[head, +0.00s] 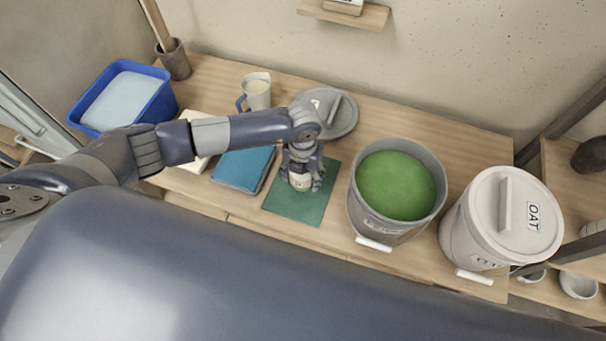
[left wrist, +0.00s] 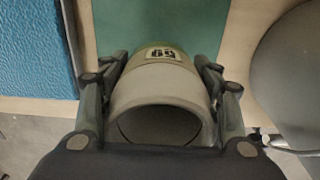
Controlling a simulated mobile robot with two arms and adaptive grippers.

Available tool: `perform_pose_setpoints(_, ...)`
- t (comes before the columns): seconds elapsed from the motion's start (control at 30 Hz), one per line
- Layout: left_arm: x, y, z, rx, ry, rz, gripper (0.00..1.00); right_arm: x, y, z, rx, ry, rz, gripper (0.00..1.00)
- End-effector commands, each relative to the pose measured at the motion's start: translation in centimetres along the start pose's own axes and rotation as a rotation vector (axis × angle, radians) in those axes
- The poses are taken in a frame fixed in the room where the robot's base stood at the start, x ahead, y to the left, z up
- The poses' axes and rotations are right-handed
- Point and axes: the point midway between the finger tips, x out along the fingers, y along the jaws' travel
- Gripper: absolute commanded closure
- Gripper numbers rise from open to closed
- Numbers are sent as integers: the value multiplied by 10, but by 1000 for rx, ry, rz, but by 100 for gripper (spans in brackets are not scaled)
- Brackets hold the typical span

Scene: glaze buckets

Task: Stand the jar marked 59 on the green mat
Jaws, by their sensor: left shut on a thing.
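In the head view the jar (head: 300,182) shows between my left gripper's fingers. My left gripper (head: 302,184) is shut on the jar, with a finger on each side in the left wrist view (left wrist: 160,95). The green mat (head: 290,207) lies on the table below the jar; it also shows in the left wrist view (left wrist: 205,25). I cannot tell whether the jar's base touches the mat. My right gripper is not in view.
A blue book (head: 243,170) lies left of the mat. A bucket of green glaze (head: 354,208) stands close on its right, with a lidded OAT bucket (head: 480,235) beyond. A grey lid (head: 346,118), a mug (head: 258,94) and a blue tub (head: 160,103) are behind.

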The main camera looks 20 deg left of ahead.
Motion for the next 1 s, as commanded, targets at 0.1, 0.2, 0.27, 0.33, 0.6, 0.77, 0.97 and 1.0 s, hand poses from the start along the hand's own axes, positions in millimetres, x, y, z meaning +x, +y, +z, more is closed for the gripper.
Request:
perform_pose_setpoints(0.1, 0, 1, 6, -1, -2, -1, 77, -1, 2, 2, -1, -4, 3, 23)
perform_pose_setpoints(0.2, 1, 4, 15, -3, -2, -1, 77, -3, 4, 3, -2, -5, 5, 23)
perform_pose_setpoints(0.27, 11, 3, 12, -1, 3, -1, 77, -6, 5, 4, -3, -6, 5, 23)
perform_pose_setpoints(0.33, 21, 4, 12, -2, 2, 0, 77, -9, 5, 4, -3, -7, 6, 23)
perform_pose_setpoints(0.6, 36, 4, 13, 0, -2, -1, 77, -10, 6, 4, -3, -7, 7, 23)
perform_pose_setpoints(0.77, 36, 4, 13, 0, -2, -1, 77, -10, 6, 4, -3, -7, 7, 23)
perform_pose_setpoints(0.97, 39, 4, 12, -1, -1, 0, 27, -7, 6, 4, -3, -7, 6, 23)
perform_pose_setpoints(1.0, 39, 4, 12, -1, 0, 0, 23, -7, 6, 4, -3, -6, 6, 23)
